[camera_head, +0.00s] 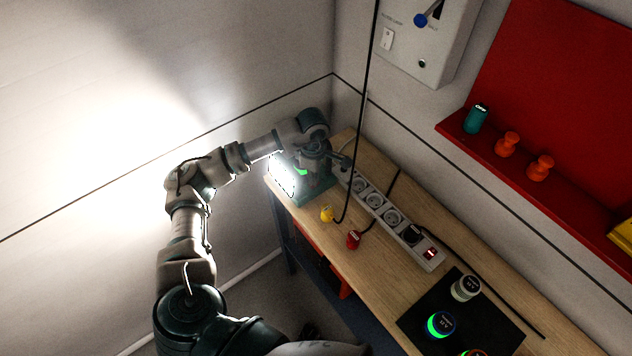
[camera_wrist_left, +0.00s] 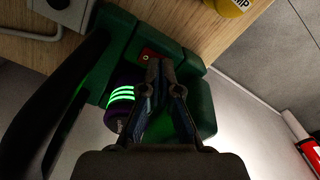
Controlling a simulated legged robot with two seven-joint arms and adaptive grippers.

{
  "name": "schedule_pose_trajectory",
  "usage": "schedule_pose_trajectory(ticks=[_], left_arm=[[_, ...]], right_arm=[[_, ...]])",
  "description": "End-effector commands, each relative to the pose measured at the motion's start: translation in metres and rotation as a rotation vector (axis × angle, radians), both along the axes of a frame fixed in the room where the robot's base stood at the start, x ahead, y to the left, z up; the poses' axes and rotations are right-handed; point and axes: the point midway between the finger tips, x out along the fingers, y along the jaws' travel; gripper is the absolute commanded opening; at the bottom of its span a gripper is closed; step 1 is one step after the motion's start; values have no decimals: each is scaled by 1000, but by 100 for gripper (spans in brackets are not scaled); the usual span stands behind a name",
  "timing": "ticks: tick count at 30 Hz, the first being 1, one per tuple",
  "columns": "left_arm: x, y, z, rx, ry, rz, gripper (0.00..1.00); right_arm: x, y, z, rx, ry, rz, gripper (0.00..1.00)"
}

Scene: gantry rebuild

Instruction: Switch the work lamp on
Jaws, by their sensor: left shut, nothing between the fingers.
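The work lamp has a dark green body (camera_head: 318,191) and stands at the far left end of the wooden bench. Its front face (camera_head: 282,176) glows bright white and lights the wall at left. In the left wrist view, the green lamp body (camera_wrist_left: 196,108) fills the middle, with a small red switch (camera_wrist_left: 148,54) on it. My left gripper (camera_wrist_left: 160,66) is shut and empty, its fingertips right at the red switch; I cannot tell whether they touch it. In the head view, my left gripper (camera_head: 316,160) is over the lamp, its fingertips hard to make out. My right gripper is not in view.
A white power strip (camera_head: 374,200) runs along the bench beside the lamp. A yellow plug (camera_head: 326,214) and a red plug (camera_head: 353,240) lie near the front edge. A black cable (camera_head: 367,90) hangs in front. A black mat (camera_head: 410,322) holds several cylinders at right.

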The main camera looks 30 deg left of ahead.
Motion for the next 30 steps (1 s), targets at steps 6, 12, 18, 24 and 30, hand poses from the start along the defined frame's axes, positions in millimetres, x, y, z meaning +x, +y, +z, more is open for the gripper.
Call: schedule_pose_trajectory(ticks=[6, 12, 18, 24, 30], left_arm=[[0, 2, 23, -1, 0, 2, 0], [0, 1, 40, 0, -1, 2, 0], [0, -2, 57, 3, -1, 2, 0], [0, -1, 57, 2, 1, 2, 0], [0, 1, 56, 0, 1, 2, 0]], right_arm=[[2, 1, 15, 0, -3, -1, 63], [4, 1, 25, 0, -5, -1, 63], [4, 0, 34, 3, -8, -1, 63], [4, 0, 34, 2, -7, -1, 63], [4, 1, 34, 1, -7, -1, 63]])
